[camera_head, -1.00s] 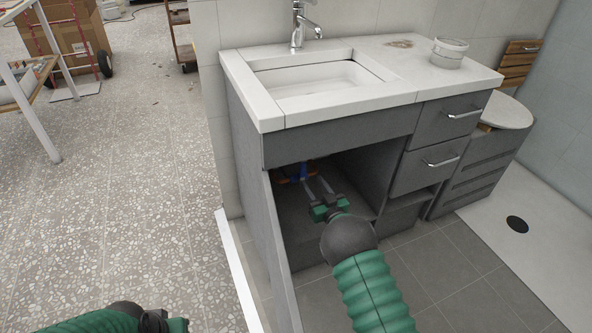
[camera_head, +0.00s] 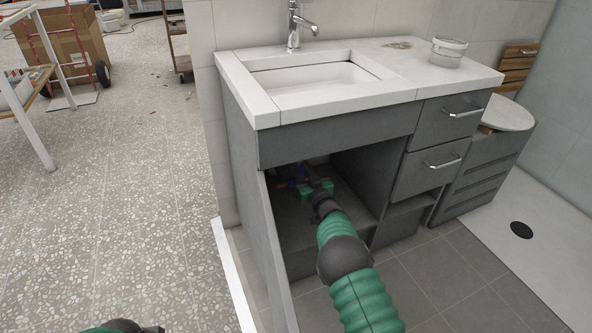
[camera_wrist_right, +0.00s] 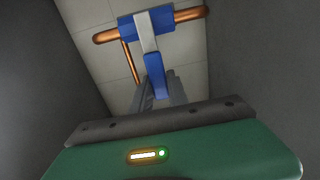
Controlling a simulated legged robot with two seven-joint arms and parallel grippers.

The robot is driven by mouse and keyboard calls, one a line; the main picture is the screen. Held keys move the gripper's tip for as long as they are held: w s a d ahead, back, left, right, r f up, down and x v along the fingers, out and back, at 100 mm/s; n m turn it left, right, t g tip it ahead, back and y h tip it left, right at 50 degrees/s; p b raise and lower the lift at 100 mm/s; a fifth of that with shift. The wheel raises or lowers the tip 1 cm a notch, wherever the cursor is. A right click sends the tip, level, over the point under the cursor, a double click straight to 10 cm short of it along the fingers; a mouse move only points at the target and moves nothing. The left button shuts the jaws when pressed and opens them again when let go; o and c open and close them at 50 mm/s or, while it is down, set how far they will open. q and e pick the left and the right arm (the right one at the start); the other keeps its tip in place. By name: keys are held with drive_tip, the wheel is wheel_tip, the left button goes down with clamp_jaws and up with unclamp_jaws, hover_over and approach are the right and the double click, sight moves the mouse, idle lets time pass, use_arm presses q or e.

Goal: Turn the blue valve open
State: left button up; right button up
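The blue valve has a blue body (camera_wrist_right: 146,25) on a copper pipe inside the open cabinet under the sink. Its lever, with a pale upper part and a blue end (camera_wrist_right: 154,72), points down toward my right gripper in the wrist view. In the head view the valve (camera_head: 303,170) is small and partly hidden by my right gripper (camera_head: 308,177). In the wrist view, the two grey fingers (camera_wrist_right: 163,88) reach either side of the lever's blue end, with a gap between them; contact is unclear. My left arm shows only at the bottom edge; its fingers are out of view.
The grey cabinet's side walls and the countertop (camera_head: 335,107) above closely surround my right arm. An open door panel (camera_head: 275,255) stands at its left. Drawers (camera_head: 432,168) are on the right.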

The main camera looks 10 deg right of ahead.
clamp_jaws()
drive_tip(key=shift+a+f, duration=0.1)
idle(0.8)
use_arm(q)
drive_tip(key=shift+r, duration=0.1)
